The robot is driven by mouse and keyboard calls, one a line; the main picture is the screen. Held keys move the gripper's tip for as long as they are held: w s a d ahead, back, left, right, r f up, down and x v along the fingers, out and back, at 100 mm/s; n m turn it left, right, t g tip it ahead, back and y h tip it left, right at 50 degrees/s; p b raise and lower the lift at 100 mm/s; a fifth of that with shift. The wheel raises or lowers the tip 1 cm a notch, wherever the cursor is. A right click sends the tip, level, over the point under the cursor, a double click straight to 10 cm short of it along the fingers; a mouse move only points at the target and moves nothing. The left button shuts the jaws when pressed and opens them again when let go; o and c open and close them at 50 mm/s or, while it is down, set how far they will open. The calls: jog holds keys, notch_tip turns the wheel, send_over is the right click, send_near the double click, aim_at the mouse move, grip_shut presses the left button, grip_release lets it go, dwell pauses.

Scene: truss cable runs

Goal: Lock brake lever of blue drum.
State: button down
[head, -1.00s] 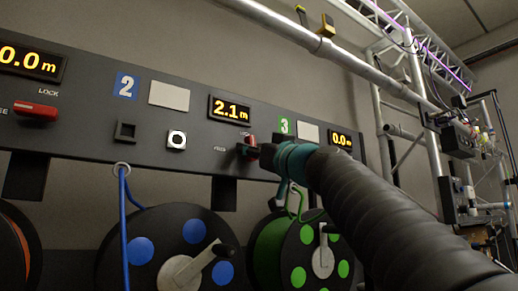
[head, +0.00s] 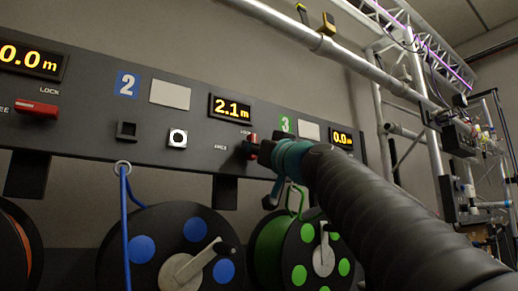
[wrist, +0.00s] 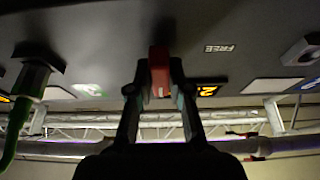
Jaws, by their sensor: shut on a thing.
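The blue drum (head: 150,228) hangs under panel section 2 in the head view, with blue discs, a crank and a blue cable (head: 126,225). Its brake lever (head: 253,138) is a red handle on the panel, right of the FREE mark and below the LOCK mark, mostly hidden by my gripper (head: 259,152). In the wrist view the red lever (wrist: 159,72) stands between the two fingers of my gripper (wrist: 156,88), which are shut on it. The lever's exact angle is hard to tell.
The section 2 display (head: 231,107) reads 2.1 m. Another red lever (head: 37,109) sits at the left. A green drum (head: 284,253) hangs right of the blue one, near my arm. A pipe (head: 290,28) and truss (head: 420,50) run above and right.

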jog(key=c, duration=1.1)
grip_release()
jog(key=shift+d, duration=0.1)
jog(key=v, duration=1.2)
